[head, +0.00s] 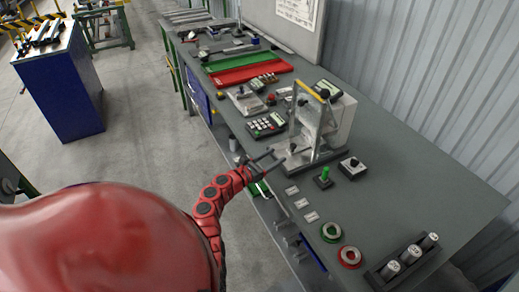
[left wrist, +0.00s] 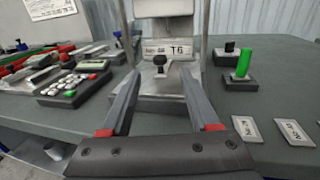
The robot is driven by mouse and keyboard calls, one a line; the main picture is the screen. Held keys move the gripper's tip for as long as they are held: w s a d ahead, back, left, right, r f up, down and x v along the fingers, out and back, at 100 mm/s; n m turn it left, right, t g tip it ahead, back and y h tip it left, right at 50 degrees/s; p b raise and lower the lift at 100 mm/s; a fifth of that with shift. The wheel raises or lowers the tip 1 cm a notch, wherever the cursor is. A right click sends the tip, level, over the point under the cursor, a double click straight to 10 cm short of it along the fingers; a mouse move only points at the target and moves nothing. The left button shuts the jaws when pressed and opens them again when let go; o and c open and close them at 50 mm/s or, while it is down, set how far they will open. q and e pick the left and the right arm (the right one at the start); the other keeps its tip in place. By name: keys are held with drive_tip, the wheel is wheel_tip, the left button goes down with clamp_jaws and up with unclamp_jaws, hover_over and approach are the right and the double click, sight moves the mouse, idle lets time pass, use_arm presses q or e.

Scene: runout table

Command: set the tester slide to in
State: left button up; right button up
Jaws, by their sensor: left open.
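The tester (head: 338,118) is a pale box with a metal frame and a yellow-topped handle, standing on the grey bench. In the left wrist view its lower part (left wrist: 160,105) carries a "T6" label and a small dark-topped knob on its front, the slide's knob (left wrist: 159,61). My left gripper (head: 268,157) is at the tester's front edge. In the left wrist view my left gripper (left wrist: 157,78) is open and empty, with the knob seen between its fingertips; I cannot tell whether they touch it. My right gripper is out of view.
A green post on a dark base (head: 325,177) and a black-knobbed box (head: 352,167) stand right of the tester. A keypad (head: 265,125) lies to its left. Label plates (head: 301,203), green and red rings (head: 349,256) and a cylinder rack (head: 408,259) lie nearer.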

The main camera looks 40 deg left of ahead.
use_arm(q)
drive_tip(key=s+a, duration=0.1)
drive_tip(key=s, duration=0.5)
drive_tip(key=shift+s+b, duration=0.35)
drive_tip(key=shift+b, duration=0.05)
